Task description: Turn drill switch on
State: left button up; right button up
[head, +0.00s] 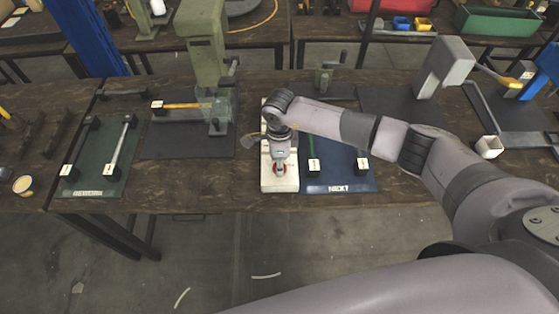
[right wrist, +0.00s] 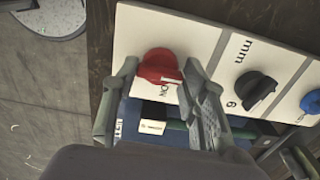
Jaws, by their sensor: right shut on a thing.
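A white switch panel (head: 280,186) lies on the dark wooden workbench near its front edge. It carries a red rotary knob (right wrist: 160,64), a black knob (right wrist: 255,90) and a blue knob (right wrist: 312,101), seen in the right wrist view. The letters "ON" are printed beside the red knob, and "mm" and a "6" or "9" near the black one. My right gripper (head: 280,166) points down at the near end of the panel. Its two fingers (right wrist: 160,76) are closed on the red knob, one at each side. The head view shows a little red between them. My left gripper is not in view.
A blue mat marked "NEXT" (head: 340,188) lies right of the panel. A green press (head: 207,55) on a dark mat and a green mat (head: 95,183) with a metal bar stand to the left. A grey press (head: 443,68) is at the right.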

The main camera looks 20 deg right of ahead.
jog(key=m+b, duration=0.1)
jog(key=m, duration=0.2)
jog(key=shift+f+b, duration=0.1)
jog(key=shift+b, duration=0.3)
jog(key=m+b, duration=0.1)
jog(key=m, duration=0.2)
jog(key=shift+m, duration=0.4)
jog(key=m+b, duration=0.1)
jog(key=m, duration=0.2)
jog(key=shift+b, duration=0.3)
jog(key=shift+m+b, duration=0.35)
jog(key=shift+m, duration=1.55)
jog(key=o, duration=1.2)
jog(key=shift+c, duration=0.2)
jog(key=shift+r, duration=0.2)
